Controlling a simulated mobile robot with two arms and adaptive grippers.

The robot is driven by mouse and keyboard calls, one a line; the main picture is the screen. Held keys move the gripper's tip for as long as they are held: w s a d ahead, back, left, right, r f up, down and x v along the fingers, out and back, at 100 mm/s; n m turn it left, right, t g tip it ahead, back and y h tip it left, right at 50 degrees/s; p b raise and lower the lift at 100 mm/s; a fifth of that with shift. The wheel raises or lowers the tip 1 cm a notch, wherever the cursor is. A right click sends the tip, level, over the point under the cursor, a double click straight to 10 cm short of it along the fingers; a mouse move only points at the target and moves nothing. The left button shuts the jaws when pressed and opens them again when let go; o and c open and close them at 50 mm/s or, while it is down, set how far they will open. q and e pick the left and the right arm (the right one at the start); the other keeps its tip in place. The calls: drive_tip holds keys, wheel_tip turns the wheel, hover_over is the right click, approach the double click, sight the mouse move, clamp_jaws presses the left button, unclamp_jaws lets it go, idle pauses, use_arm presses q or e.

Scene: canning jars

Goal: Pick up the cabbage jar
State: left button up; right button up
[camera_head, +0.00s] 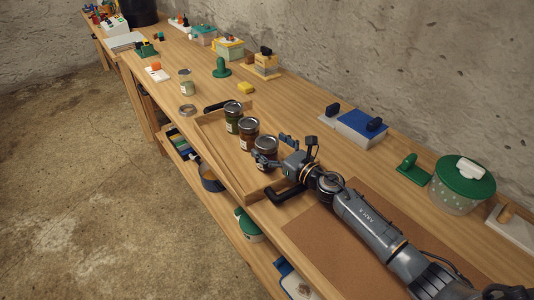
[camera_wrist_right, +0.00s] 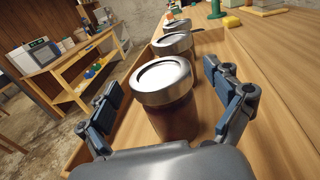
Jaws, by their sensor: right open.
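Three jars with metal lids stand in a row in a wooden tray (camera_head: 217,155): a greenish jar (camera_head: 232,120), a dark jar (camera_head: 248,135) and a reddish-brown jar (camera_head: 265,153) nearest my arm. A pale jar (camera_head: 187,83) stands on the bench beyond the tray. I cannot read the labels to tell which holds cabbage. My right gripper (camera_head: 287,151) is open and empty at the reddish-brown jar. In the right wrist view its fingers (camera_wrist_right: 165,98) lie on either side of that jar (camera_wrist_right: 170,115), with visible gaps. My left gripper is not in view.
A loose metal ring (camera_head: 187,109) and a yellow block (camera_head: 245,87) lie near the tray. The tray has black handles (camera_head: 287,195). A blue-topped box (camera_head: 362,127) and a green-lidded container (camera_head: 461,184) stand along the wall side. A brown mat (camera_head: 345,250) lies under my arm.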

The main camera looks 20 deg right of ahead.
drive_tip(key=shift+x, duration=0.95)
drive_tip(key=shift+c, duration=0.2)
drive_tip(key=c, duration=1.5)
drive_tip(key=shift+r, duration=0.1)
drive_tip(key=shift+c, duration=0.4)
drive_tip(key=shift+r, duration=0.15)
